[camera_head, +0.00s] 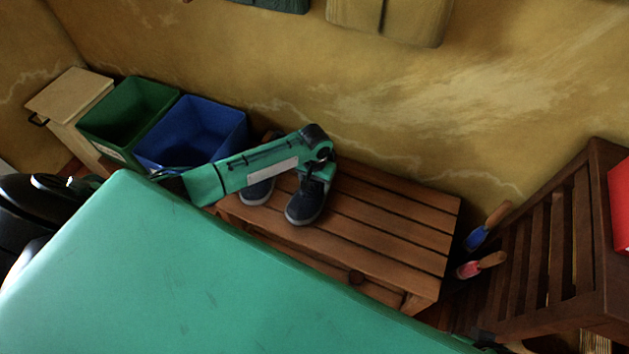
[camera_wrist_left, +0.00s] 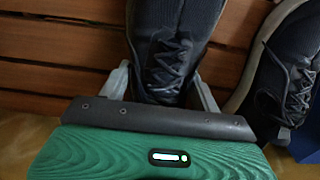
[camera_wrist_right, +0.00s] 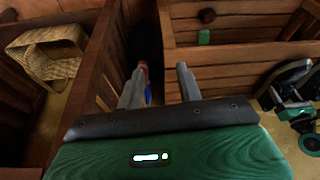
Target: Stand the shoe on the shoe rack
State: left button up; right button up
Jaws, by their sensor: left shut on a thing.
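The dark blue shoe (camera_head: 304,204) is upright, toe toward the front, at the slatted wooden shoe rack (camera_head: 395,225). I cannot tell whether its sole touches the slats. My left gripper (camera_head: 318,168) is shut on it from above; in the left wrist view the shoe (camera_wrist_left: 166,60) sits between the fingers (camera_wrist_left: 160,90). A matching shoe (camera_head: 257,191) stands to its left on the rack, partly hidden by my left arm; it also shows in the left wrist view (camera_wrist_left: 290,85). My right gripper (camera_wrist_right: 160,85) is open and empty, beside the rack's slatted wood.
A blue bin (camera_head: 205,130), a green bin (camera_head: 125,112) and a pale lidded box (camera_head: 70,95) stand at the left. A dark slatted unit (camera_head: 550,240) stands at the right, with two wooden-handled tools (camera_head: 485,228) beside it. The rack's right half is clear.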

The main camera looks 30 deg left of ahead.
pick_arm(q)
jog(key=shift+f, duration=0.1)
jog(key=o, duration=1.2)
jog(key=shift+r, duration=0.8)
notch_tip(320, 180, up, 12)
jog(key=p, duration=0.3)
pick_arm(e)
jog(key=shift+g, duration=0.4)
jog(key=x, duration=0.5)
jog(key=shift+s+f, duration=0.25)
jog(key=shift+f, duration=0.25)
pick_arm(q)
jog(key=shift+r, duration=0.1)
